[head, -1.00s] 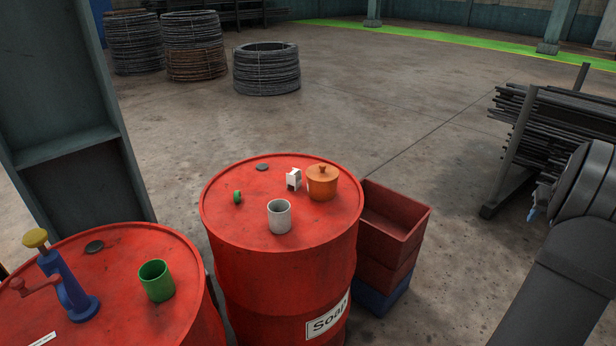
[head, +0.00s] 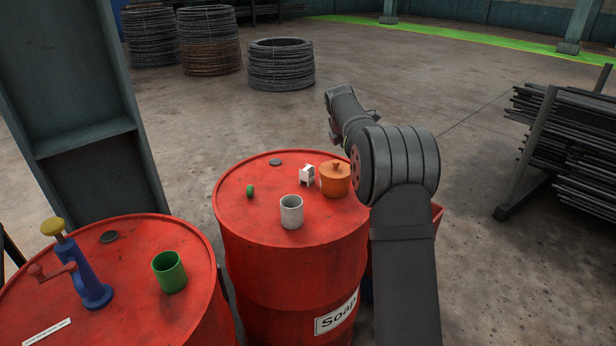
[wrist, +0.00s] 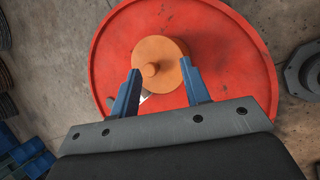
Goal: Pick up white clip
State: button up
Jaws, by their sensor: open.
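The white clip (head: 307,174), a small boxy white piece, stands on the red drum (head: 250,231) just left of the orange lidded pot (head: 334,181). In the wrist view a small white piece (wrist: 146,97), probably the clip, shows beside the pot, partly hidden by the left finger. My gripper (wrist: 160,76) is open and empty, its blue fingers spread above the drum with the pot's knob between them in the picture. The fingers cannot be made out in the head view, where my arm reaches over the drum's right side.
A grey-white cup (head: 291,212), a small green piece (head: 250,191) and a dark disc (head: 275,163) share the drum top. A second red drum (head: 135,247) at left holds a green cup (head: 169,272) and a blue crank device (head: 90,285).

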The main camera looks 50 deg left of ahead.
jog(key=s+a+r+n, duration=0.2)
jog(key=s+a+n, duration=0.4)
jog(key=s+a, duration=0.45)
send_near(307, 169)
notch_tip(307, 169, down, 3)
jog(key=shift+y, duration=0.4)
jog(key=shift+w+r+x, duration=0.1)
jog(key=shift+w+x, duration=0.1)
jog(key=shift+x, duration=0.95)
jog(key=shift+w+r+x, duration=0.1)
jog(key=shift+w+x, duration=0.1)
jog(key=shift+x, duration=0.95)
jog(key=shift+w+r+x, duration=0.1)
jog(key=shift+w+x, duration=0.1)
jog(key=shift+x, duration=0.95)
grip_shut()
